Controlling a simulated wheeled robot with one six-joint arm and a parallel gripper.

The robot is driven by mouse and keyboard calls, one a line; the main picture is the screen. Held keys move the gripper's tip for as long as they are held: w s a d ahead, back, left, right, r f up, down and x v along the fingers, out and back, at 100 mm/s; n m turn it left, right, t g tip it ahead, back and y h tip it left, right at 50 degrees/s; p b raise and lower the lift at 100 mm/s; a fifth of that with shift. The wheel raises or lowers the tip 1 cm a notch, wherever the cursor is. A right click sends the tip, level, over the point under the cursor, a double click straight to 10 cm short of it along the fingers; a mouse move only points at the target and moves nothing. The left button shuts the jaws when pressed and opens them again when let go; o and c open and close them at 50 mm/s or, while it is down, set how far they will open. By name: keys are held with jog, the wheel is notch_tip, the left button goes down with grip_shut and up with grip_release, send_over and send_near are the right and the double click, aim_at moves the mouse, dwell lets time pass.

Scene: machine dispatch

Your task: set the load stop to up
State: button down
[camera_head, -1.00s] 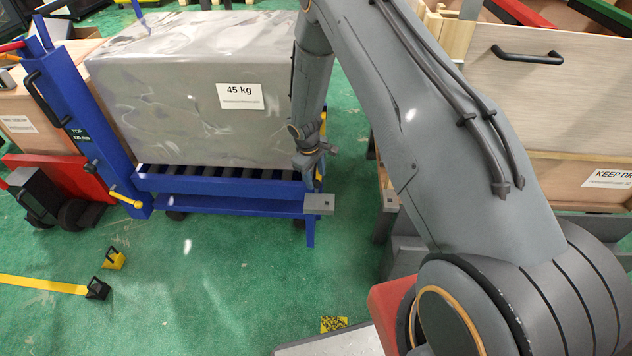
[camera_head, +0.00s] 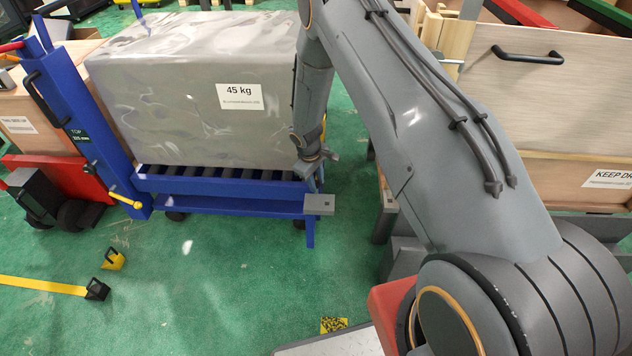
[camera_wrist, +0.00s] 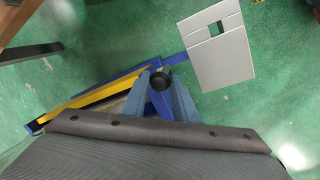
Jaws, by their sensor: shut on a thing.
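The load stop appears to be the yellow bar (camera_wrist: 95,98) with a round black knob (camera_wrist: 160,82) at the right end of the blue roller stand (camera_head: 225,188). In the wrist view the bar lies slanted along a blue frame. My gripper (camera_wrist: 161,90) is shut on the knob, one finger on each side of it. In the head view my gripper (camera_head: 320,158) is low beside the stand's right end, and my wrist hides most of the stop. I cannot tell whether the stop is up or down.
A large grey wrapped load (camera_head: 190,100) marked 45 kg sits on the rollers. A small grey plate (camera_head: 319,204) juts out at the stand's right corner. A blue post (camera_head: 75,110) stands at the left. Wooden crates (camera_head: 540,95) are at the right. Green floor in front is mostly clear.

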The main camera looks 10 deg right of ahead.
notch_tip(320, 180, up, 6)
jog(key=p, duration=0.2)
jog(key=shift+p, duration=0.3)
jog(key=c, duration=1.4)
grip_release()
jog(key=shift+c, duration=0.2)
notch_tip(320, 180, up, 8)
jog(key=s+a, duration=0.1)
jog(key=shift+f, duration=0.15)
